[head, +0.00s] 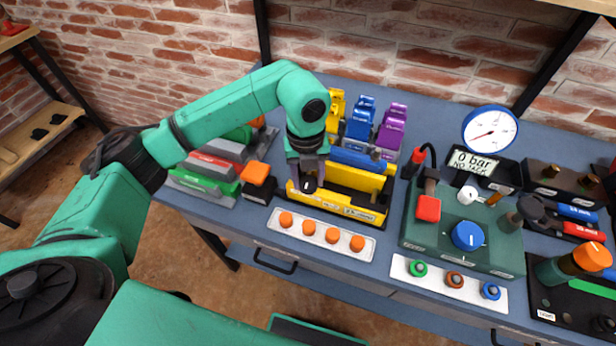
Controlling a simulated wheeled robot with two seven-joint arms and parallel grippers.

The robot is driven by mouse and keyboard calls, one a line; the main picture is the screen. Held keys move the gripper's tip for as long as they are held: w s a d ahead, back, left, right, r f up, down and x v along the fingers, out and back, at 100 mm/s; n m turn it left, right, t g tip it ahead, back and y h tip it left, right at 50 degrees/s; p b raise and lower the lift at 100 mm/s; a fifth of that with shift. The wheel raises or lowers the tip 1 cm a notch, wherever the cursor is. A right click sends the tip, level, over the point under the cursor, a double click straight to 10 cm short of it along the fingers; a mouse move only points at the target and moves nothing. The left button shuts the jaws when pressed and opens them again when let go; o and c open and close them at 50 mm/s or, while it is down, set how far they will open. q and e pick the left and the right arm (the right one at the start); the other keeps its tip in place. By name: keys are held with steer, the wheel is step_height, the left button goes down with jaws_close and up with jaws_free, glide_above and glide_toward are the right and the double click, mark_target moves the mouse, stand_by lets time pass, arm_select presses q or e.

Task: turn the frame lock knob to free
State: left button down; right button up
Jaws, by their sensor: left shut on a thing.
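A yellow frame (350,200) with a labelled front edge sits on the blue-grey bench, with a blue bar lying across its back. My left gripper (307,186) points down at the left end of this frame. Its dark fingers are shut on a small part there, which looks to be the frame lock knob. The fingers hide nearly all of this knob, so its turn position cannot be read. My right gripper is not in view.
Right of the frame stands a green panel (425,240) with a blue knob (467,235) and a red-handled lever (428,208). A gauge (490,129) and a "0 bar NO JACK" display (473,163) stand behind. A strip with orange buttons (333,235) lies in front.

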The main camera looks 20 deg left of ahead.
mark_target(306, 182)
arm_select(q)
steer(key=shift+w+r, duration=0.1)
steer(key=shift+r, duration=0.1)
steer(key=c, duration=0.5)
jaws_free()
steer(key=shift+o, duration=1)
steer(key=shift+f, duration=0.1)
step_height(306, 182, up, 15)
steer(key=shift+s+a+f+b, duration=0.15)
steer(key=shift+s+a+b, duration=0.05)
steer(key=shift+b, duration=0.25)
